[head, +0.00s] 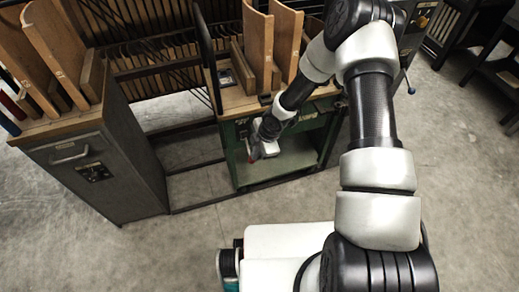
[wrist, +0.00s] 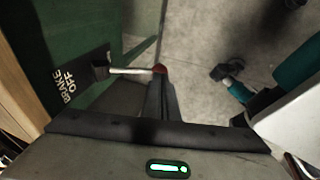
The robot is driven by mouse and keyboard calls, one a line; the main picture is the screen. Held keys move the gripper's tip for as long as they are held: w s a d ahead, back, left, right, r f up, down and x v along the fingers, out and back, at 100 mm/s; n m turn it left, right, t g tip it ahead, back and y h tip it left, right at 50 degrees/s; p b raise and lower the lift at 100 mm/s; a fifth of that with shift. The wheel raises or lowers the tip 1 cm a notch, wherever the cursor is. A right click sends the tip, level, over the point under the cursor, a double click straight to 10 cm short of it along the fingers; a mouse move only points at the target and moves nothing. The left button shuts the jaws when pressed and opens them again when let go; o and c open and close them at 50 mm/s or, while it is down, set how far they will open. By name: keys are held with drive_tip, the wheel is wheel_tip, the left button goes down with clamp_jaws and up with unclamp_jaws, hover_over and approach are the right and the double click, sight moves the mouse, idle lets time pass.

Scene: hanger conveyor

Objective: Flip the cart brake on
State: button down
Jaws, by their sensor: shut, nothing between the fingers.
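The green cart (head: 233,155) with a wooden top stands in the middle of the head view. Its brake lever (wrist: 130,71) is a thin metal rod with a red knob (wrist: 159,69), and it sticks out from a black plate (wrist: 75,82). White letters on the plate read "BRAKE" and "OFF". The red knob also shows small in the head view (head: 252,159). My gripper (wrist: 160,82) is shut and empty, with its fingertips right at the knob. I cannot tell whether they touch it.
Curved wooden boards (head: 258,45) stand on the cart top. A grey cabinet (head: 95,170) with a wooden top stands to the left, joined to the cart side by low dark rails. Bare concrete floor (head: 170,250) lies in front of the cart.

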drive_tip(key=shift+w+a+f, duration=0.15)
drive_tip(key=shift+a+f, duration=0.05)
drive_tip(key=shift+f, duration=0.5)
